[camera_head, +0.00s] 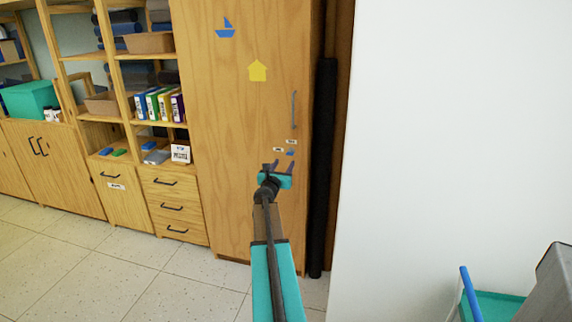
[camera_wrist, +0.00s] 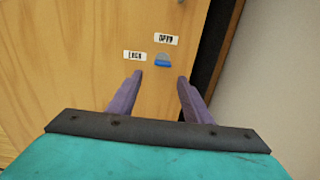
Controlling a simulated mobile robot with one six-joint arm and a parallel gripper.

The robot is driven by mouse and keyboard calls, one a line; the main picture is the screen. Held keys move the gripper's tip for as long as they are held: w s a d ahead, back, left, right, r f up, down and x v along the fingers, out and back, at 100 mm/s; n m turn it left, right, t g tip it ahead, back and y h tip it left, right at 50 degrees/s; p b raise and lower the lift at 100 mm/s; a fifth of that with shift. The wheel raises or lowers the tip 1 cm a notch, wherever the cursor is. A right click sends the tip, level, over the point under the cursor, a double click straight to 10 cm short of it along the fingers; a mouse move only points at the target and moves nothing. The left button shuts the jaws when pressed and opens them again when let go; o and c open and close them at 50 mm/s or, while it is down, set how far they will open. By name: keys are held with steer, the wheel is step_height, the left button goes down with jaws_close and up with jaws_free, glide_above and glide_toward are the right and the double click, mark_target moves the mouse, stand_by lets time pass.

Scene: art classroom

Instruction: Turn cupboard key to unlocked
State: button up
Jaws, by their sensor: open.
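The tall wooden cupboard (camera_head: 225,120) stands in the middle of the head view, its door shut. Its blue key (camera_head: 290,153) sits low on the right side of the door, below a grey vertical handle (camera_head: 294,108). In the wrist view the key (camera_wrist: 162,61) has a grey upper part. A label reading "OPEN" (camera_wrist: 166,39) is above it, and one that seems to read "LOCK" (camera_wrist: 135,55) is at its left. My gripper (camera_wrist: 159,76) is open and empty, its purple fingers either side of the key in the picture, apparently short of it. It also shows in the head view (camera_head: 277,164).
A black roll (camera_head: 322,170) stands upright right of the cupboard, then a white wall (camera_head: 450,120). Open shelves with books and drawers (camera_head: 172,208) are at the left. A teal-topped cart (camera_head: 495,304) is at the lower right. The tiled floor (camera_head: 90,265) at the left is clear.

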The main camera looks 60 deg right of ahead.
steer(key=v, duration=1)
steer(key=shift+s+a+b, duration=0.25)
steer(key=shift+a+b, duration=0.05)
steer(key=shift+b, duration=0.1)
stand_by(1.1)
steer(key=shift+a, duration=0.1)
stand_by(0.6)
steer(key=p+v, duration=0.5)
steer(key=v, duration=0.3)
steer(key=shift+a+r+p, duration=0.2)
steer(key=shift+p, duration=0.2)
steer(key=p, duration=0.3)
steer(key=shift+s+a, duration=0.25)
steer(key=shift+a, duration=0.1)
steer(key=p+v, duration=0.2)
steer(key=p, duration=0.3)
steer(key=shift+p, duration=0.35)
steer(key=p+v, duration=0.2)
steer(key=shift+s+a+f+p, duration=0.1)
steer(key=shift+a+p, duration=0.15)
steer(key=shift+p, duration=0.1)
